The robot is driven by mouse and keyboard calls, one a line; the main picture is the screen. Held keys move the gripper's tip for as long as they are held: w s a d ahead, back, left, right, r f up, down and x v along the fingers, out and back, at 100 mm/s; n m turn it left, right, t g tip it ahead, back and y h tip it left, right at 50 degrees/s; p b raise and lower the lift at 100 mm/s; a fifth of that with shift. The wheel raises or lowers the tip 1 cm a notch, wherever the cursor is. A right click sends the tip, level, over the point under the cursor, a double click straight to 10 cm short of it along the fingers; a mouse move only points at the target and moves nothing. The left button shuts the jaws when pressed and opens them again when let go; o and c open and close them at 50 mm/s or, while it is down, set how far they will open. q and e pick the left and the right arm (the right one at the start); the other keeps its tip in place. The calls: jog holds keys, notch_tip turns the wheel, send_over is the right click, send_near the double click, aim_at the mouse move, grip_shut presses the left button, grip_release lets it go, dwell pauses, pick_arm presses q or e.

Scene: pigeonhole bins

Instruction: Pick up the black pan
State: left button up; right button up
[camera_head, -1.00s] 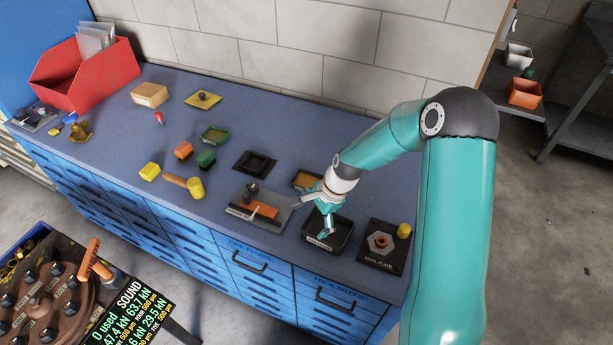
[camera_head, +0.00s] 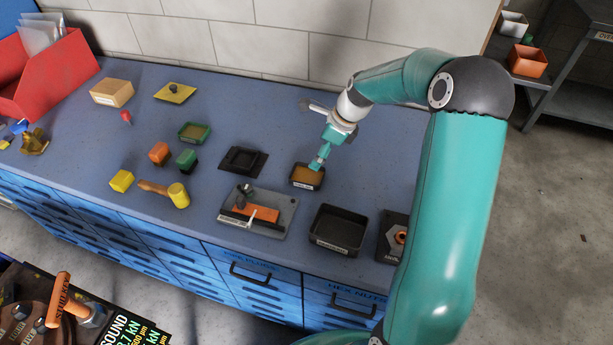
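A black open pan (camera_head: 338,230) with a pale label on its front sits on the blue bench top near the front edge, empty. A smaller black-rimmed tray (camera_head: 296,181) with a brown-yellow inside lies behind it. A low black square piece (camera_head: 243,161) lies further left. My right gripper (camera_head: 318,163) points down at the back right corner of the smaller tray, behind the black pan and apart from it. Its teal fingertips overlap that tray's rim; contact and finger gap are unclear. My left gripper is out of view.
A grey plate (camera_head: 275,222) with an orange block is left of the black pan. A dark plate with a nut (camera_head: 399,236) is to its right, partly behind my arm. A yellow-headed mallet (camera_head: 178,195) and several small blocks lie left. The tiled wall bounds the back.

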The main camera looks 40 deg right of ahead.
send_near(302, 176)
jog(key=shift+w+a+f, duration=0.1)
jog(key=shift+a+f, duration=0.15)
jog(key=shift+f, duration=0.2)
jog(key=shift+w+a+f, duration=0.1)
jog(key=shift+a+f, duration=0.15)
jog(key=shift+f, duration=0.2)
jog(key=p+x, duration=0.1)
jog(key=x, duration=0.3)
jog(key=shift+w+d, duration=0.15)
jog(key=shift+w+f, duration=0.2)
jog(key=shift+f, duration=0.3)
jog(key=shift+f, duration=0.25)
jog(key=c, duration=1.4)
jog(key=shift+o, duration=0.2)
jog(key=shift+r, duration=0.1)
